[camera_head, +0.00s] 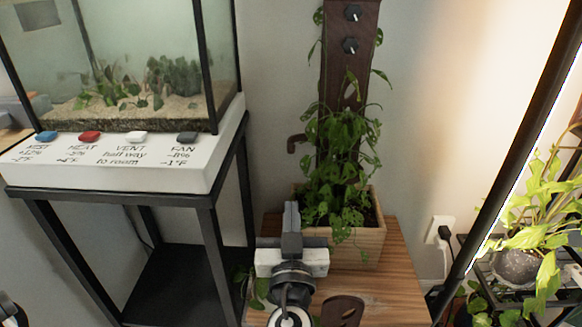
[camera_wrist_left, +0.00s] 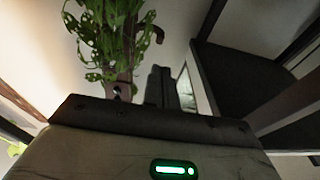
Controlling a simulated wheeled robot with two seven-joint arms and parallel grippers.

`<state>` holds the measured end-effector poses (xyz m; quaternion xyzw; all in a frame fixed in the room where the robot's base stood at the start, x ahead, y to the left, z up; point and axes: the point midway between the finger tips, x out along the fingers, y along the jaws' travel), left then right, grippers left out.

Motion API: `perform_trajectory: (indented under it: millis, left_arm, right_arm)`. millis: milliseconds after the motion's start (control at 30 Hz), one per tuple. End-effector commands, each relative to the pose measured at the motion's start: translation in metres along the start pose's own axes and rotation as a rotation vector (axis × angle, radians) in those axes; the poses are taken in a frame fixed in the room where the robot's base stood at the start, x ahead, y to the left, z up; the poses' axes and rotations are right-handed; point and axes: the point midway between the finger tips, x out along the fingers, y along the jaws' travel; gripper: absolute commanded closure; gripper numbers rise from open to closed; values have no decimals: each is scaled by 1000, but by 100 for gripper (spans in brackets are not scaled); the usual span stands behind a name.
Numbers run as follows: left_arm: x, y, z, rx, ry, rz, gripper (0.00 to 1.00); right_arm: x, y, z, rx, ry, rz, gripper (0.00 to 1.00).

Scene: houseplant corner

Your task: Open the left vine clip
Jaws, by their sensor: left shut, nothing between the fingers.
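A brown curved hook (camera_head: 297,143) stands out from the left side of the dark wooden post (camera_head: 346,85); it looks like the left vine clip. It also shows beside the leaves in the left wrist view (camera_wrist_left: 158,35). A leafy vine (camera_head: 340,150) climbs the post from a wooden planter (camera_head: 362,240). My left gripper (camera_head: 291,208) is shut and empty, in front of the planter's left end, below the hook in the picture and apart from it. Its fingers also show in the left wrist view (camera_wrist_left: 160,72). My right gripper is not in view.
The planter stands on a striped wooden table (camera_head: 390,290). A glass tank (camera_head: 130,60) on a white base with several coloured buttons is at the left, on a black stand (camera_head: 215,250). A dark slanted pole (camera_head: 510,150) and a plant shelf are at the right.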

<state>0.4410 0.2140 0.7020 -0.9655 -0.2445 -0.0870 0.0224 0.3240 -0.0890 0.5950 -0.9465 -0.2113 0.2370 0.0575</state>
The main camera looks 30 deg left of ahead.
Motion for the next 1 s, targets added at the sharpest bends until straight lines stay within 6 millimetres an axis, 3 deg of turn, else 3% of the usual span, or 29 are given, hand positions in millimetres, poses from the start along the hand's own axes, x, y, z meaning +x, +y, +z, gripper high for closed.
perform_trajectory:
  millis: [167, 600, 800, 1000]
  left_arm:
    - [23, 0, -4, -1, 10, -3, 100]
    - [113, -1, -3, 2, 6, -2, 100]
    - [133, 0, -2, 0, 3, -1, 100]
    - [138, -1, -1, 0, 2, -1, 100]
  right_arm:
    - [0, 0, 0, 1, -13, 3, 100]
    - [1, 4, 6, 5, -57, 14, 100]
    - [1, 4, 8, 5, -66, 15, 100]
    - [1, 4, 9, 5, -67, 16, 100]
